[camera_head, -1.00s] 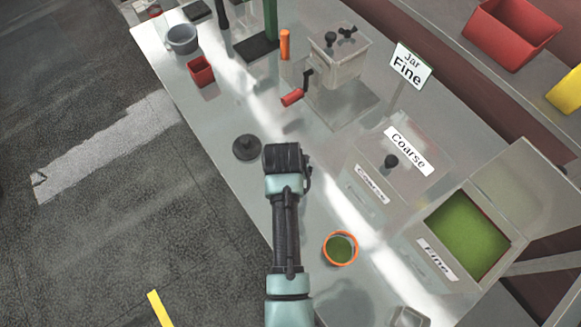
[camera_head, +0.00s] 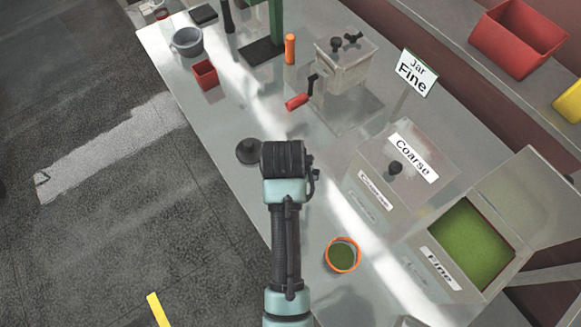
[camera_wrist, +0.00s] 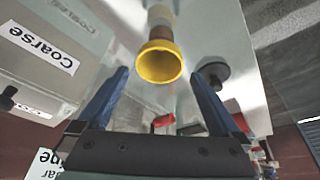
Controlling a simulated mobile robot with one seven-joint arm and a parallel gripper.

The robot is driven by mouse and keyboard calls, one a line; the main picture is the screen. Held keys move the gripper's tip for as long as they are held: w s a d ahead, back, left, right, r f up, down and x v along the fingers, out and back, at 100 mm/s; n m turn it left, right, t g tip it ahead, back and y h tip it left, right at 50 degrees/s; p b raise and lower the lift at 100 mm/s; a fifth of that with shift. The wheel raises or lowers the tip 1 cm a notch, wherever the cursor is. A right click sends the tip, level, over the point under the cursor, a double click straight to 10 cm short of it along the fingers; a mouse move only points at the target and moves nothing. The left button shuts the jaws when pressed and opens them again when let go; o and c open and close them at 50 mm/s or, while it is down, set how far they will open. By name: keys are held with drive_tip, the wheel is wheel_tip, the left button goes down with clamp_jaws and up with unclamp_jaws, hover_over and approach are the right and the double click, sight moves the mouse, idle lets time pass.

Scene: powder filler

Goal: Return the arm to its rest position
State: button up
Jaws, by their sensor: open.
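My arm (camera_head: 285,220) reaches up over the bench in the head view, with its dark end beside a black lid with a knob (camera_head: 246,152), partly covering it. My fingers are hidden there. In the wrist view my gripper (camera_wrist: 158,75) is open, its two blue fingers apart with nothing held between them. A yellow, round-mouthed piece (camera_wrist: 160,64) shows beyond the gap between the fingers; I cannot tell what it is. The black lid also shows in the wrist view (camera_wrist: 213,72), beyond the right finger.
An orange-rimmed jar with green powder (camera_head: 342,255) stands right of my arm. The Coarse box (camera_head: 375,185) is closed; the Fine box (camera_head: 430,265) is open with green powder. A grinder (camera_head: 340,70), red cup (camera_head: 205,75) and grey bowl (camera_head: 187,41) stand farther back.

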drive_tip(key=v, duration=0.7)
drive_tip(key=shift+r+b, duration=0.25)
drive_tip(key=shift+b, duration=0.15)
drive_tip(key=w+r+t+b, duration=0.1)
drive_tip(key=w+r+t, duration=0.3)
drive_tip(key=r, duration=0.5)
drive_tip(key=w+r+n+t+b, duration=0.1)
drive_tip(key=w+r+t, duration=0.3)
drive_tip(key=r, duration=0.4)
drive_tip(key=w+r+t+b, duration=0.1)
drive_tip(key=w+r+t, duration=0.2)
drive_tip(key=r, duration=0.6)
drive_tip(key=s+r+t, duration=0.4)
drive_tip(key=r, duration=0.5)
drive_tip(key=s+r+t+b, duration=0.1)
drive_tip(key=s+r+t, duration=0.3)
drive_tip(key=r, duration=0.5)
drive_tip(key=s+r+t, duration=0.4)
drive_tip(key=s+r, duration=0.1)
drive_tip(key=r, duration=0.4)
drive_tip(key=shift+s+d+r+n+y+b, duration=0.3)
drive_tip(key=shift+d+r+n, duration=0.05)
drive_tip(key=shift+d+n, duration=0.05)
